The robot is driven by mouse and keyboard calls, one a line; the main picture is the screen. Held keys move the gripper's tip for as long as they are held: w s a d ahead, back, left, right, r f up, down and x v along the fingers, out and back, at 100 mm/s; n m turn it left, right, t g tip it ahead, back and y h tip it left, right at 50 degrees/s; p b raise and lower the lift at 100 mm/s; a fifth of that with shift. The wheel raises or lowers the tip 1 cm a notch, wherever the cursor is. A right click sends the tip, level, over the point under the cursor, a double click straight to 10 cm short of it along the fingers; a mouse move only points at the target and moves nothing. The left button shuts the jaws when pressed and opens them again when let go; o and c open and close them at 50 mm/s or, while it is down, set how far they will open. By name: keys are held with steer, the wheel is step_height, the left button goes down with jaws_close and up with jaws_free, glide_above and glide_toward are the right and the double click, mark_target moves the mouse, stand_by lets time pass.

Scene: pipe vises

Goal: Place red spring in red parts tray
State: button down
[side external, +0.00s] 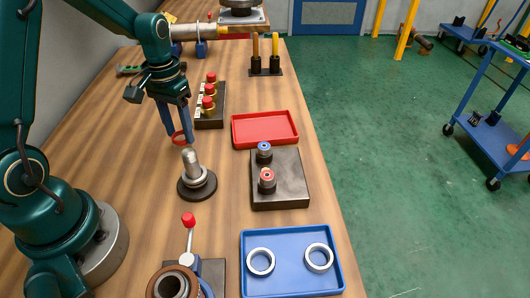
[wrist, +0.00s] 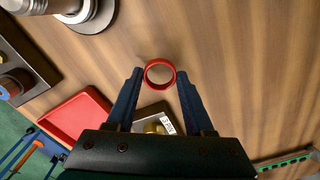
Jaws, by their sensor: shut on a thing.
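The red spring (side external: 174,136) looks like a red ring. My gripper (side external: 179,137) is shut on it, with one blue finger on each side. In the wrist view the ring (wrist: 160,61) sits between the fingertips (wrist: 159,74), and bare wood shows through its hole. In the side view it appears held above the table, behind the metal post. The red parts tray (side external: 264,144) lies to the right of my gripper near the table's right edge and looks empty. It also shows at the lower left of the wrist view (wrist: 75,128).
A metal post on a round base (side external: 196,180) stands close in front of my gripper. A dark block (side external: 285,190) with two capped pegs touches or nearly touches the tray's front. A block with several red-topped fittings (side external: 211,115) stands behind. A blue tray (side external: 291,283) holds two white rings.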

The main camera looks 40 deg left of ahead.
steer(key=shift+f, duration=1)
steer(key=shift+f, duration=0.1)
steer(key=shift+c, duration=1.4)
jaws_free()
step_height(320, 180, up, 11)
steer(key=s+d+r+m+t, duration=0.2)
steer(key=s+d+r+t, duration=0.2)
steer(key=s+d, duration=0.6)
steer(key=shift+s+d+r+m+t, duration=0.25)
steer(key=shift+d+m+t, duration=0.15)
steer(key=shift+d+t, duration=0.3)
steer(key=shift+o, duration=0.4)
steer(key=shift+s+d+f, duration=0.15)
steer(key=shift+s+d, duration=0.05)
steer(key=shift+s, duration=0.1)
